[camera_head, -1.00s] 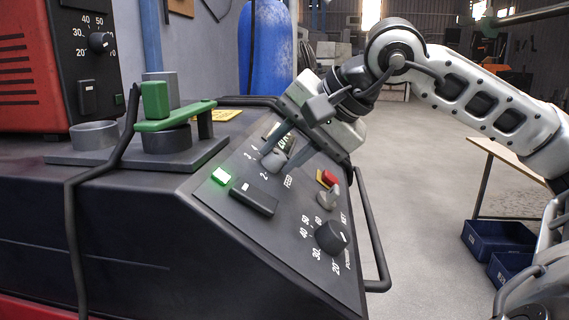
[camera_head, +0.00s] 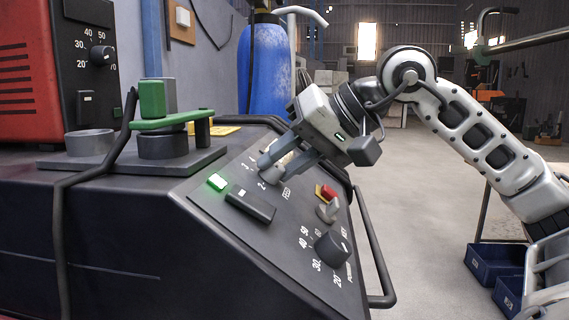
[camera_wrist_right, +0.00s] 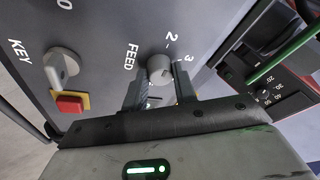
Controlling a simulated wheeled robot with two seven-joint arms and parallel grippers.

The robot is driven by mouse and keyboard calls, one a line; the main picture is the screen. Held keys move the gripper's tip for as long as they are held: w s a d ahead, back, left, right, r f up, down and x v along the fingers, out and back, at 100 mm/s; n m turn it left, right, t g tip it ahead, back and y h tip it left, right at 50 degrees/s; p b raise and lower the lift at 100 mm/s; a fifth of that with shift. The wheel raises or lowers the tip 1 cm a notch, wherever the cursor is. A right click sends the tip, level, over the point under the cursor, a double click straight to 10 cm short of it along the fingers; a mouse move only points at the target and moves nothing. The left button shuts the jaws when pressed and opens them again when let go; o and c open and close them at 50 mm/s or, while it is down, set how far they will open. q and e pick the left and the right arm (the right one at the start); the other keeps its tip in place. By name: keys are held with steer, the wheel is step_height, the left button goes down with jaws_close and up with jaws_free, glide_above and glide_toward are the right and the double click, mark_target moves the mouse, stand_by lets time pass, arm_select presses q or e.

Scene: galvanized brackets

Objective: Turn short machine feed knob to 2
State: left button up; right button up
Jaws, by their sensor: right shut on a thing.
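The feed knob (camera_wrist_right: 160,68) is a small grey round knob on the sloped dark panel, beside the word FEED and the numbers 2 and 3. It also shows, partly covered, in the head view (camera_head: 273,175). My right gripper (camera_head: 277,170) reaches down to the panel from the upper right and is shut on the knob. In the right wrist view its two fingers (camera_wrist_right: 159,82) stand on either side of the knob. I cannot tell exactly which number the knob points to. My left gripper is not in view.
On the panel are a lit green button (camera_head: 217,182), a black rocker switch (camera_head: 251,205), a red button (camera_head: 327,192), a grey key knob (camera_head: 327,211) and a black dial (camera_head: 332,247). A black handrail (camera_head: 375,258) runs along the panel's right edge. Blue bins (camera_head: 497,262) stand at right.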

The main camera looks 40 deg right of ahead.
stand_by(0.3)
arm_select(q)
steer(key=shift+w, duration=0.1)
arm_select(e)
steer(key=o, duration=1)
steer(key=shift+c, duration=0.2)
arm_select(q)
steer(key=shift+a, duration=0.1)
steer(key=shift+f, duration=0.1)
arm_select(e)
steer(key=v, duration=1.6)
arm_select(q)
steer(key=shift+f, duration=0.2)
